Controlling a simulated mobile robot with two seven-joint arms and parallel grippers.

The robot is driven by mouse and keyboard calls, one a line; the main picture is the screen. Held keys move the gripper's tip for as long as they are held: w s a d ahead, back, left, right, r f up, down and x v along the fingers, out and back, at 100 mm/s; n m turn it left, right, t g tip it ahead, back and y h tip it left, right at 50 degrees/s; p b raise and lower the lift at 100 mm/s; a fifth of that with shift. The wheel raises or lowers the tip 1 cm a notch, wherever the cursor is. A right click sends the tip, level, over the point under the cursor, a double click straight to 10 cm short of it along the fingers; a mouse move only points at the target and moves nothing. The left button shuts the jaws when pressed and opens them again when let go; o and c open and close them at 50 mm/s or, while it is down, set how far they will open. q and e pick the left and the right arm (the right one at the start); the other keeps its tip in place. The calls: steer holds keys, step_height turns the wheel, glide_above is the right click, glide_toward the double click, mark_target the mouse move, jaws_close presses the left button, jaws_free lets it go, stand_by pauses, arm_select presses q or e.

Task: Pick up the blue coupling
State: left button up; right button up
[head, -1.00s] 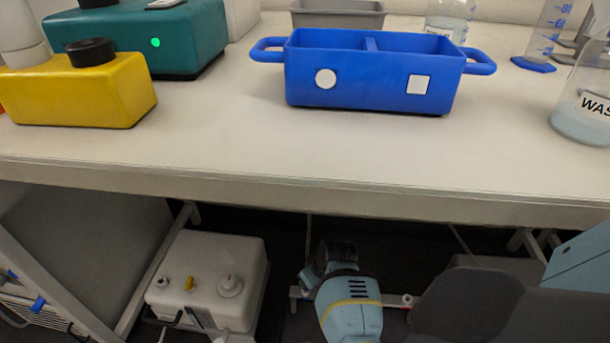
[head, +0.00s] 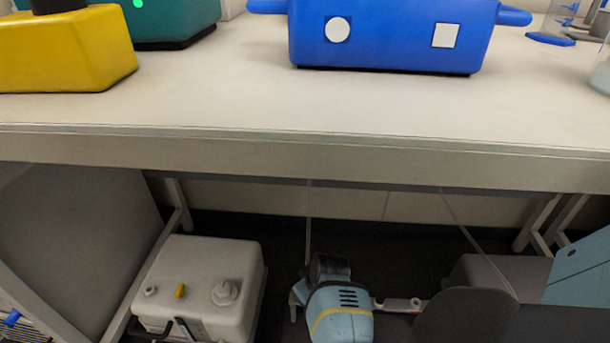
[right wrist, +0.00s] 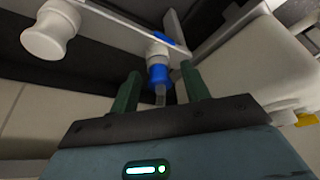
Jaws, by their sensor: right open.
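The blue coupling (right wrist: 158,76) shows in the right wrist view, with a short translucent stub at its lower end, close to a pale bar (right wrist: 150,32). My right gripper (right wrist: 161,72) is open, with its two green fingers on either side of the coupling in the picture. Gaps show on both sides, and I see no contact. How deep the coupling sits between the fingers is hard to tell. In the head view my right arm (head: 340,312) reaches below the bench, and I cannot make out the coupling there. My left gripper is not in view.
The bench edge (head: 300,160) overhangs my right arm. A white container (head: 200,280) stands to the left below it. A white knob (right wrist: 48,36) is on the bar's left. A blue caddy (head: 390,45) and a yellow block (head: 60,55) stand on the bench.

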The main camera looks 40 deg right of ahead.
steer(key=shift+r, duration=0.15)
steer(key=shift+c, duration=0.3)
steer(key=c, duration=0.7)
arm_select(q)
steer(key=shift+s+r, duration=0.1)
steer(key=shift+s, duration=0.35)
arm_select(e)
jaws_close()
arm_select(q)
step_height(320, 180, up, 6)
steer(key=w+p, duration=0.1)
steer(key=p, duration=0.4)
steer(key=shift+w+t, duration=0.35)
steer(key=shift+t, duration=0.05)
arm_select(e)
step_height(320, 180, up, 10)
